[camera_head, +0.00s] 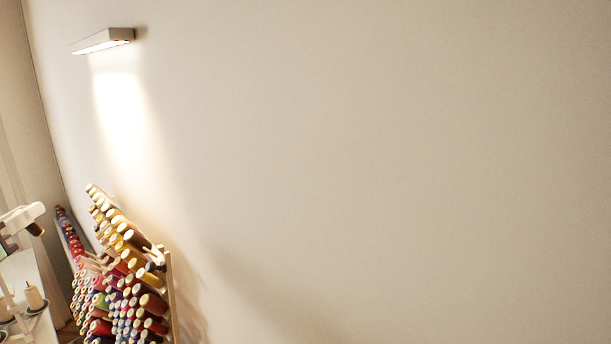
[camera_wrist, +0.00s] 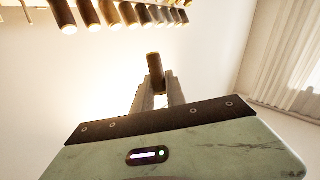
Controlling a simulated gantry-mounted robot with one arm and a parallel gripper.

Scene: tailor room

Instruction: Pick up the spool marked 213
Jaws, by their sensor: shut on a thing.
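In the wrist view my gripper (camera_wrist: 159,99) is shut on a brown spool (camera_wrist: 154,61). The spool sticks out beyond the fingertips and stands slightly tilted, clear of the other spools in view. No number can be read on it. My gripper does not show in the head view.
In the wrist view a row of brown spools (camera_wrist: 111,13) hangs along the top edge. In the head view a rack of many coloured spools (camera_head: 125,270) stands at lower left by a bare wall (camera_head: 400,150). A lamp (camera_head: 103,40) is on the wall. A curtain (camera_wrist: 285,60) hangs at right in the wrist view.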

